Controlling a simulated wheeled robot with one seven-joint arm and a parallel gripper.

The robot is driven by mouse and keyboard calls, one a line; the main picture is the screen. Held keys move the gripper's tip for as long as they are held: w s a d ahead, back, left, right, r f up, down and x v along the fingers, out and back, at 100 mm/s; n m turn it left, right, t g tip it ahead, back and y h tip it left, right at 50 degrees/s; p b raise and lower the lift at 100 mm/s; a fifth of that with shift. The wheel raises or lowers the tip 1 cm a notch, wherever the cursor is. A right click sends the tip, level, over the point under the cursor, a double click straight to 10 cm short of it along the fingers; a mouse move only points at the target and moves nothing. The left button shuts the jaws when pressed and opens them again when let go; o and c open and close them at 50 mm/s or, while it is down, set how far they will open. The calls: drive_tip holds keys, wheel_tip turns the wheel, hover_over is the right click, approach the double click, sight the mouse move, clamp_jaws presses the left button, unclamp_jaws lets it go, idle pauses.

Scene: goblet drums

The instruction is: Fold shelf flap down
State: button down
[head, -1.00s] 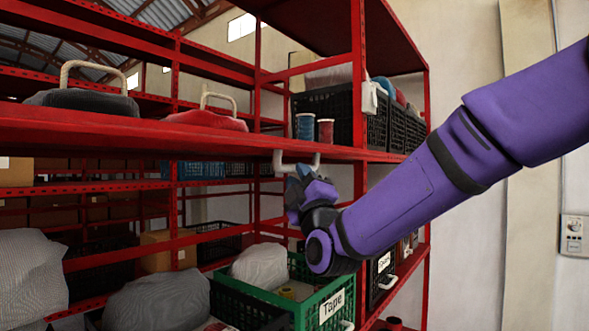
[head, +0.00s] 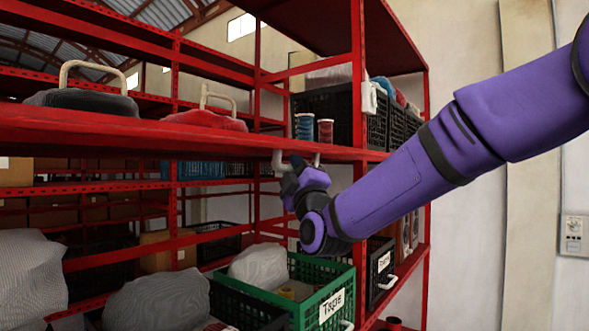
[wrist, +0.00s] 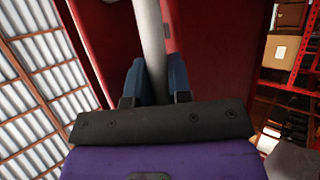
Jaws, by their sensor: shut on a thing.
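A pale handle (head: 278,160) hangs under the front edge of a long red shelf board (head: 200,140). Which part of the red shelf is the flap, I cannot tell for sure. My gripper (head: 297,174) is at this handle, below the board. In the wrist view, the pale bar (wrist: 150,35) runs between the two blue fingers of my gripper (wrist: 155,78), which are shut on it. A red panel (wrist: 105,40) lies just beyond. My gripper hides part of the handle in the head view.
A green crate (head: 330,290) labelled Tape stands below my gripper. Two reels (head: 305,127) and a black crate (head: 330,105) are on the shelf above. A red upright (head: 359,90) stands just right of my gripper.

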drive_tip(key=shift+s+d+r+n+g+y, duration=0.2)
drive_tip(key=shift+r+n+g, duration=0.15)
drive_tip(key=shift+n+g, duration=0.3)
drive_tip(key=shift+s+d+r+n+g+y, duration=0.25)
drive_tip(key=shift+n+g, duration=0.2)
drive_tip(key=shift+g, duration=0.3)
drive_tip(key=shift+w, duration=0.1)
drive_tip(key=c, duration=1.3)
unclamp_jaws()
drive_tip(key=shift+r, duration=0.1)
drive_tip(key=shift+c, duration=0.2)
drive_tip(key=v, duration=1.1)
drive_tip(key=shift+a, duration=0.1)
